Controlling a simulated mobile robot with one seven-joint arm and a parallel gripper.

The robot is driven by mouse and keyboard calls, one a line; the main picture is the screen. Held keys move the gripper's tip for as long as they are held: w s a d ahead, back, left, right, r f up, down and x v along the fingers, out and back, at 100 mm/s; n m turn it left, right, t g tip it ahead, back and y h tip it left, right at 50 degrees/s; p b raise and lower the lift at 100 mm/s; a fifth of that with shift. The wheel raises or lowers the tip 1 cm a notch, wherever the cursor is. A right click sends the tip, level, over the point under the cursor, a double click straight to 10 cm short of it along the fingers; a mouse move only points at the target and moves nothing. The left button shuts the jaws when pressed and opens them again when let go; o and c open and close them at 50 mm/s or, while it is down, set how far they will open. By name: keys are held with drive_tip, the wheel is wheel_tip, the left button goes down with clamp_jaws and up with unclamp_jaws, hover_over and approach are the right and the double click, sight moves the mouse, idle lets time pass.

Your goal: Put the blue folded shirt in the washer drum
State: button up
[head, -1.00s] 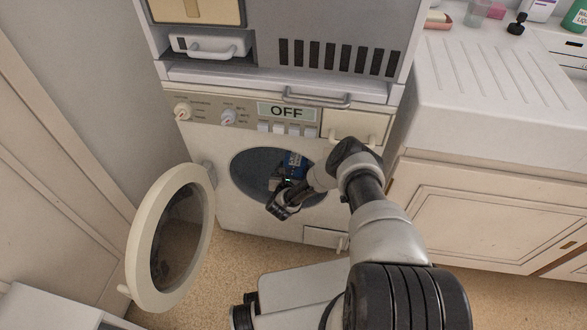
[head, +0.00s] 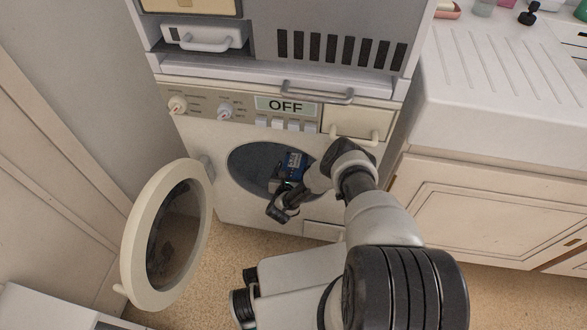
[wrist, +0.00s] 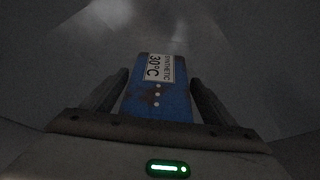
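The blue folded shirt (head: 292,165) shows at the washer drum's opening (head: 248,165), near its upper right part. In the wrist view the shirt (wrist: 160,105) lies between my two fingers, with a white "synthetic 30°C" label facing the camera. The washer door (head: 168,235) is wide open to the left. Whether the shirt touches the drum wall is hidden.
The washer panel reads OFF (head: 286,105). A grey vented unit (head: 340,25) sits above the washer, with a handle just over the panel. A white sink cabinet (head: 490,200) stands to the right. Carpeted floor shows between the door and my base.

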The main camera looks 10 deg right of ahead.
drive_tip(key=shift+o, duration=1.1)
drive_tip(key=shift+r, duration=0.2)
drive_tip(key=p+v, duration=0.2)
drive_tip(key=v, duration=0.3)
drive_tip(key=p+v, duration=0.2)
drive_tip(key=v, duration=0.3)
drive_tip(key=shift+s+a+r, duration=0.1)
drive_tip(key=shift+s+r, duration=0.05)
drive_tip(key=shift+r, duration=0.2)
drive_tip(key=shift+s+a+r, duration=0.2)
drive_tip(key=shift+s+a, duration=0.1)
drive_tip(key=shift+s, duration=0.35)
